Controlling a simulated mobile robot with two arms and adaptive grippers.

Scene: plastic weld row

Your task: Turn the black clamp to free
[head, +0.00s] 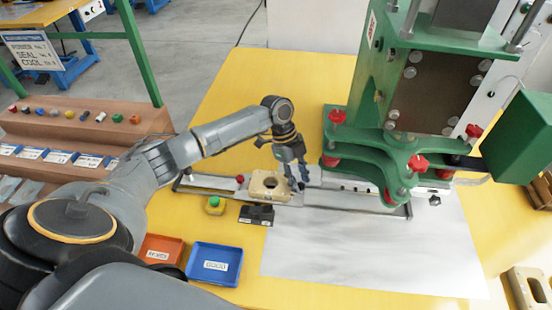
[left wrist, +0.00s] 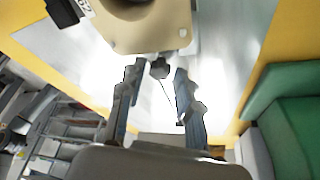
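A beige part (head: 268,187) with a round hole sits on the metal rail fixture (head: 212,186). In the left wrist view the beige part (left wrist: 150,30) fills the top middle. The small black clamp (left wrist: 160,68) shows just off its edge, between my finger tips. My left gripper (head: 294,181) points down at the right side of the beige part, and its fingers hide the clamp in the head view. In the left wrist view the gripper (left wrist: 160,74) is open, with a finger on each side of the clamp; I cannot tell whether they touch it. My right gripper is not in view.
A green press (head: 385,150) with red knobs stands just right of my left gripper. A black labelled block (head: 257,215), a green button (head: 214,204), a blue tray (head: 214,264) and an orange tray (head: 162,249) lie in front. A white sheet (head: 370,250) is clear.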

